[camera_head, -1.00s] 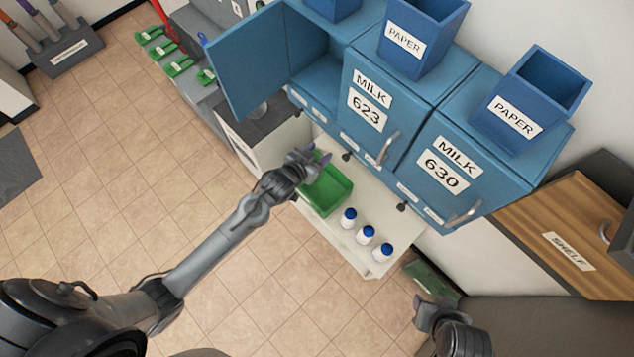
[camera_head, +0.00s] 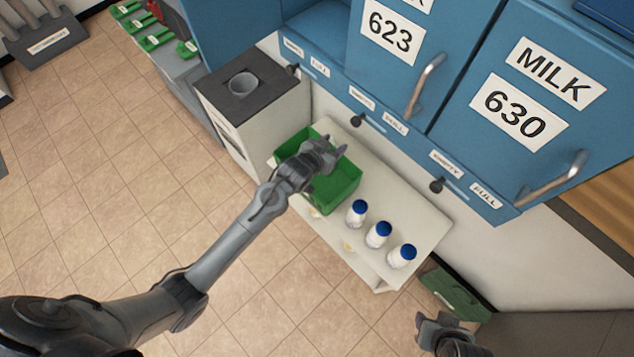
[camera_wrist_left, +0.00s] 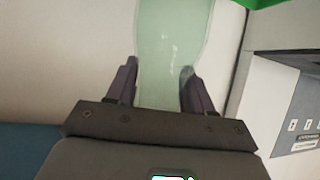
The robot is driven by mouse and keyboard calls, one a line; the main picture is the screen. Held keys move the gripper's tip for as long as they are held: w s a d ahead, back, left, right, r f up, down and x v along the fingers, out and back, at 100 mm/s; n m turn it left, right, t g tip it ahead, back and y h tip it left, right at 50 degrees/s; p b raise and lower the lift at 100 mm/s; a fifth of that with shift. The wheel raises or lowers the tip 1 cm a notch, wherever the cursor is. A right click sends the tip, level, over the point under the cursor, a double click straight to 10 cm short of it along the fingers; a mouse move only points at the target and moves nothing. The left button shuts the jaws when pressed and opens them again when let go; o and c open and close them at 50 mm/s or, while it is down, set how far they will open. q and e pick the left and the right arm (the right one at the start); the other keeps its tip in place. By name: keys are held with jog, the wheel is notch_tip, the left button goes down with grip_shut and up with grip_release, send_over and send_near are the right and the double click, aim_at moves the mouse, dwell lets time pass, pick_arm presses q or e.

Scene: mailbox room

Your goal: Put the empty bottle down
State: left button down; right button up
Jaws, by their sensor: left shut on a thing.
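The empty bottle (camera_wrist_left: 175,45) is pale green and see-through in the left wrist view, between the two fingers of my left gripper (camera_wrist_left: 160,85). In the head view this gripper (camera_head: 330,152) is over the green crate (camera_head: 345,193), and I cannot make out the bottle there. A strip of green shows at the top right of the wrist view. My right gripper (camera_head: 438,328) is low at the right, away from the crate; its jaw opening is unclear.
Several white bottles, three with blue caps (camera_head: 378,234), stand on the white shelf (camera_head: 425,215) right of the crate. Blue milk cabinets (camera_head: 470,75) with handles rise behind. A white unit with a dark top and round hole (camera_head: 243,85) stands left. A green box (camera_head: 455,293) lies lower right.

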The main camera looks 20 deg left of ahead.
pick_arm(q)
notch_tip(320, 180, down, 6)
jog(key=b, duration=0.3)
jog(key=shift+f+b, duration=0.2)
jog(key=shift+b, duration=0.15)
notch_tip(320, 180, down, 5)
jog(key=b, duration=0.3)
jog(key=shift+f, duration=0.4)
pick_arm(e)
notch_tip(320, 180, down, 8)
jog(key=shift+r, duration=0.15)
pick_arm(q)
jog(key=shift+f, duration=0.1)
jog(key=shift+c, duration=2.2)
grip_release()
